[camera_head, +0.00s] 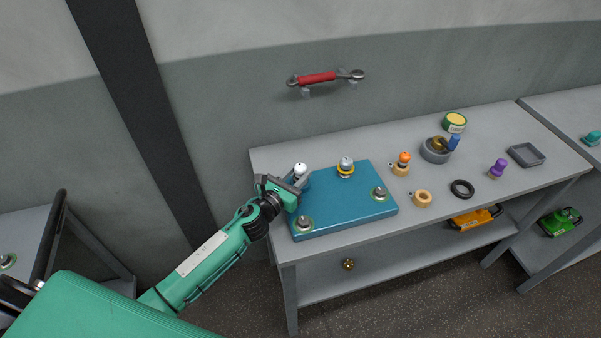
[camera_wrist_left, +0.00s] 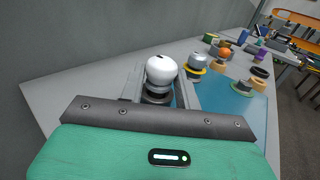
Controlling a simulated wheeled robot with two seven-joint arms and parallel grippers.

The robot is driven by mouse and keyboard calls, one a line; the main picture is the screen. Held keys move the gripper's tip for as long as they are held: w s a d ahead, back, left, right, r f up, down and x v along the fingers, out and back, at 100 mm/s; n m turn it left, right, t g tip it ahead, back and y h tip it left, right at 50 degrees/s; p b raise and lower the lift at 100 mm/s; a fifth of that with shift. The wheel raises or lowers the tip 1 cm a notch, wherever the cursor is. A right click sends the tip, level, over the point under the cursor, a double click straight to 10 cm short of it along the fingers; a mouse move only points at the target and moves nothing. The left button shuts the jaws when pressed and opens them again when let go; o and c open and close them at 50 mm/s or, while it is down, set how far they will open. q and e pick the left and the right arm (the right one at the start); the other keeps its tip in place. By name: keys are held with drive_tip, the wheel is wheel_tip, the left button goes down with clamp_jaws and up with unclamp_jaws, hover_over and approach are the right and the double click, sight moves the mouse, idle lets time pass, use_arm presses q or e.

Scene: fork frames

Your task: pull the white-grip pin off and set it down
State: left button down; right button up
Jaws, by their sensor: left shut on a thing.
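The white-grip pin (camera_head: 300,168) has a round white knob over a dark lower part. It stands at the back left corner of the blue board (camera_head: 335,213). My left gripper (camera_head: 298,181) is shut on it from the front left. In the left wrist view the white knob (camera_wrist_left: 162,69) shows upright between the two fingers, with its dark collar below. The pin's lower end is hidden, so I cannot tell whether it is seated or raised. My right gripper is not in view.
The board also carries a grey-topped pin with a yellow ring (camera_head: 346,168) and two low metal fittings with green rings, front left (camera_head: 304,223) and right (camera_head: 380,193). Orange (camera_head: 404,158) and purple (camera_head: 499,167) pins, a black ring (camera_head: 462,189) and a grey tray (camera_head: 526,155) stand further right.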

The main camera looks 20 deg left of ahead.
sight(297, 170)
use_arm(q)
drive_tip(key=shift+r+p, duration=0.75)
drive_tip(key=shift+r, duration=0.25)
drive_tip(key=shift+r+p, duration=1.35)
drive_tip(key=shift+r, duration=0.1)
drive_tip(key=shift+r, duration=0.1)
drive_tip(key=shift+r+p, duration=1.85)
drive_tip(key=shift+r, duration=0.1)
